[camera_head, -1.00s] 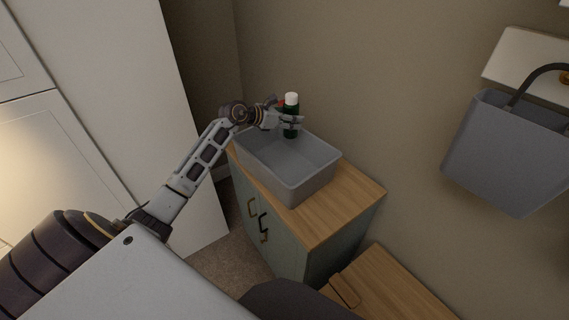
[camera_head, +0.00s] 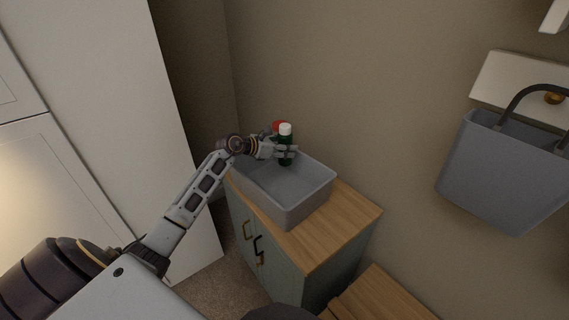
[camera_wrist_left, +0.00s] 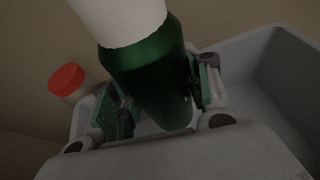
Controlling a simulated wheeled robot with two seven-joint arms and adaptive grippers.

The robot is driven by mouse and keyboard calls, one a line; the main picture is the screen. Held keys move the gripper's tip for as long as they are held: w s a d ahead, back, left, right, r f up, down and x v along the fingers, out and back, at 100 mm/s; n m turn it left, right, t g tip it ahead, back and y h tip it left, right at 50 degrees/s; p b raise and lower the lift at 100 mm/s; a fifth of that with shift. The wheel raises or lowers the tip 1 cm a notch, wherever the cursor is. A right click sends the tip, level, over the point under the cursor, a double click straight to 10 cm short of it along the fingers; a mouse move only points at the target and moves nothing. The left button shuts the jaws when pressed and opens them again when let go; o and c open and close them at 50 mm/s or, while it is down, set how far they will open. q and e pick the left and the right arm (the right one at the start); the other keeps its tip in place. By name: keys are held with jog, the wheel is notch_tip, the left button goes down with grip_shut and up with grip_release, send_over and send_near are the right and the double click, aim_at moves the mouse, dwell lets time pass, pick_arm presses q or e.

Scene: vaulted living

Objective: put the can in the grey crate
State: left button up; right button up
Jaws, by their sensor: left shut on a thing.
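The can (camera_head: 285,147) is a dark green cylinder with a white top, upright in the head view. My left gripper (camera_head: 286,150) is shut around its side and holds it over the back part of the grey crate (camera_head: 291,214). In the left wrist view the can (camera_wrist_left: 150,75) fills the middle between the two fingers, its white top towards the camera. The crate's wall (camera_wrist_left: 285,45) shows at right there. The can's lower end is hidden by the gripper and crate, so I cannot tell whether it touches the floor of the crate. My right gripper is out of view.
The crate stands on a wooden-topped cabinet (camera_head: 345,222) against the wall. A red-lidded jar (camera_wrist_left: 67,82) stands just outside the crate, behind the can. The cabinet top right of the crate is clear.

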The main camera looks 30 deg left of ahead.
aim_at(285, 160)
pick_arm(q)
notch_tip(285, 160, down, 2)
jog(key=shift+f, duration=2)
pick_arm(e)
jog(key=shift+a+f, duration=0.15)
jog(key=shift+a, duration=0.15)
pick_arm(q)
jog(key=shift+f, duration=0.1)
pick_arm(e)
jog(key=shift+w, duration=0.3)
